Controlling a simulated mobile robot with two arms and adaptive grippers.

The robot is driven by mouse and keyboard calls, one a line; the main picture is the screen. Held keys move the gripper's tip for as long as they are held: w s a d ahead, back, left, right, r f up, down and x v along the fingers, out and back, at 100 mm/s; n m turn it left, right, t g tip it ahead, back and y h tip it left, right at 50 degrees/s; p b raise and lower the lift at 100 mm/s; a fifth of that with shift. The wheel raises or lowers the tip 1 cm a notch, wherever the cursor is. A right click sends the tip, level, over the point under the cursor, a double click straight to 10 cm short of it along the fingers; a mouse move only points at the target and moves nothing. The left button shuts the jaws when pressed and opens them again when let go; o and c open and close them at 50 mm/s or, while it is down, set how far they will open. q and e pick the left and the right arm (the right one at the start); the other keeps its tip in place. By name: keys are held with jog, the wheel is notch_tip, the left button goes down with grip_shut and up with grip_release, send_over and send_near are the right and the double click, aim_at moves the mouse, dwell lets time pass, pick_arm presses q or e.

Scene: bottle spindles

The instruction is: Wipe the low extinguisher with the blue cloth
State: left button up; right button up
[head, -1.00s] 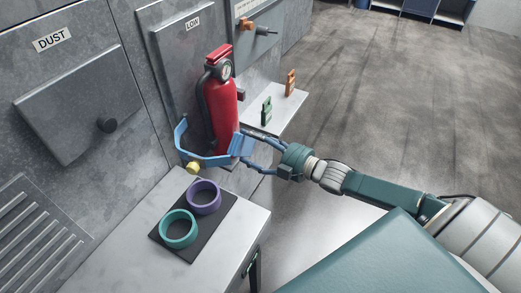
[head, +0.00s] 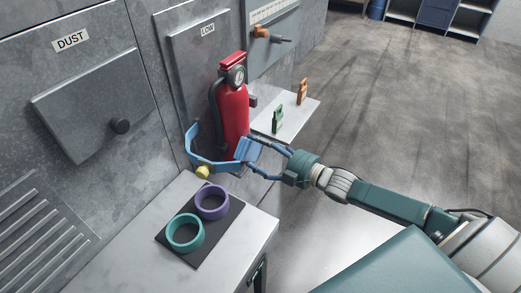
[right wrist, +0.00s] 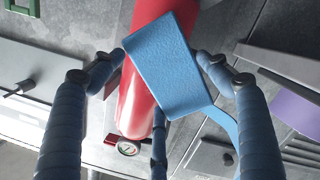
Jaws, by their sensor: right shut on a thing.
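The red extinguisher (head: 234,108) stands upright against the grey panel under the label that seems to read LOW (head: 208,29). A blue curved band (head: 207,163) runs in front of its lower part and ends in a flat blue pad (head: 248,149). My right gripper (head: 256,156) is shut on this pad, close beside the extinguisher's base. In the right wrist view the pad (right wrist: 165,65) lies between my fingers, over part of the red cylinder (right wrist: 134,100). I see no separate loose cloth and cannot tell whether the pad is one. My left gripper is not in view.
A teal ring (head: 184,233) and a purple ring (head: 212,202) lie on a dark mat on the near table. A green item (head: 278,120) and an orange item (head: 302,91) stand on the shelf behind.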

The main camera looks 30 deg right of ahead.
jog(key=shift+w+a, duration=0.35)
jog(key=shift+w, duration=0.25)
jog(key=shift+d+b, duration=0.15)
jog(key=shift+b, duration=0.15)
